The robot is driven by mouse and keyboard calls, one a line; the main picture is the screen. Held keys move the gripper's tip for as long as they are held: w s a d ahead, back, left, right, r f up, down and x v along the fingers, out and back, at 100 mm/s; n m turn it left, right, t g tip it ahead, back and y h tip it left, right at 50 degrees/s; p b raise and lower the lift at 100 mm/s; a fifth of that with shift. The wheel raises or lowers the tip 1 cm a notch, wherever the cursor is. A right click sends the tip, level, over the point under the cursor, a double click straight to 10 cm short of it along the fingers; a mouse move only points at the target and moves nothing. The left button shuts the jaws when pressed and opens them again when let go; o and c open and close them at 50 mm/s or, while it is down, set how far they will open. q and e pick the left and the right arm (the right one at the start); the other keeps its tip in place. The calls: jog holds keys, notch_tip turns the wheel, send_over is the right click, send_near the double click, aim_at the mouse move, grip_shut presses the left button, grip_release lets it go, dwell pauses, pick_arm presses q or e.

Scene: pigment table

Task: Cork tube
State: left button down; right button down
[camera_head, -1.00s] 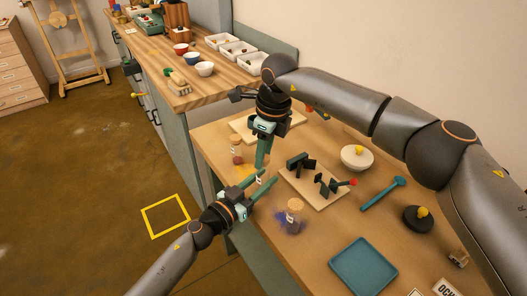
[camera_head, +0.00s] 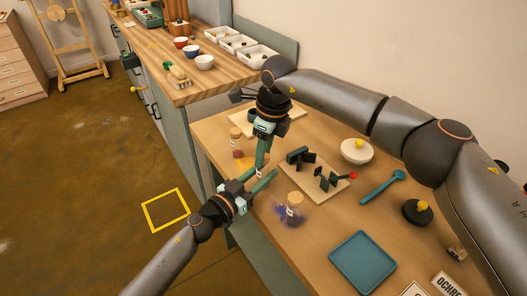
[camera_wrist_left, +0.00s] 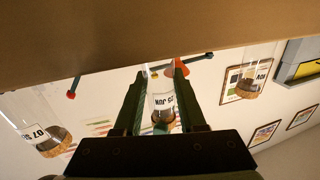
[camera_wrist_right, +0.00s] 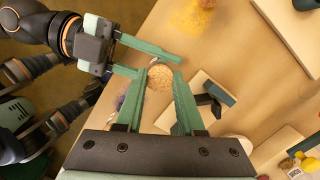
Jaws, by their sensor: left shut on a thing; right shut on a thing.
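A small clear tube (camera_wrist_left: 163,98) with a white label is between the fingers of my left gripper (camera_wrist_left: 157,75), which is shut on it. In the head view this gripper (camera_head: 268,178) reaches in from the lower left, over the table's near edge. My right gripper (camera_head: 262,172) points down from above and meets it there. In the right wrist view a round cork (camera_wrist_right: 160,80) lies between the right fingertips (camera_wrist_right: 163,75), which are shut on it. The cork is at the tube's upper end; I cannot tell how deep it sits.
A corked jar (camera_head: 292,208) stands beside purple powder, and another (camera_head: 236,142) near yellow powder. A wooden board (camera_head: 320,195) with dark holders lies right of the grippers. A blue tray (camera_head: 362,262), a white bowl (camera_head: 357,152) and a blue spoon-like tool (camera_head: 382,188) lie further right.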

jog(key=shift+f, duration=0.6)
jog(key=shift+s+d+f, duration=0.1)
jog(key=shift+f, duration=0.2)
dwell(0.4)
jog(key=shift+r, duration=0.4)
dwell(1.0)
jog(key=shift+f, duration=0.5)
dwell(0.6)
jog(key=shift+r, duration=0.2)
jog(key=shift+s+r, duration=0.15)
jog(key=shift+s, duration=0.05)
dwell(1.1)
